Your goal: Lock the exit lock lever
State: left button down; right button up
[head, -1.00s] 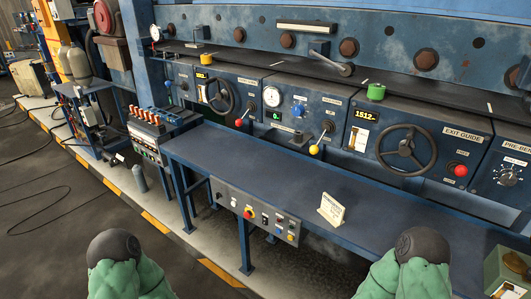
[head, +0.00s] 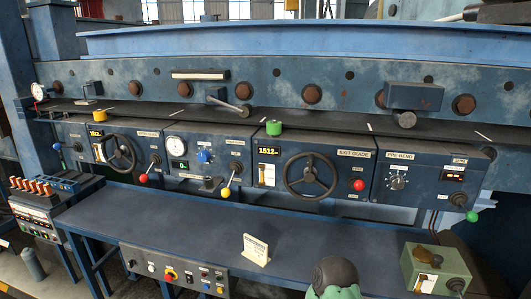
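Several levers show on the blue machine in the head view, and I cannot tell by a readable label which one is the exit lock lever. One has a red ball (head: 143,178), one a yellow ball (head: 226,192) and one a green ball (head: 472,216) at the far right. A grey lever (head: 238,107) and a second grey lever (head: 405,118) sit on the upper beam, above the panels. The panel marked EXIT GUIDE (head: 345,154) carries a black handwheel (head: 310,175) and a red knob (head: 358,185).
A blue bench (head: 170,228) runs along the front, mostly bare. A small white sign (head: 256,249) stands on it. A green box (head: 436,268) is at the lower right. A button panel (head: 178,271) hangs below the front edge. A green cap (head: 273,127) sits on the ledge.

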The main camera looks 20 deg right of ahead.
aim_at(360, 185)
jog(key=z, duration=1.45)
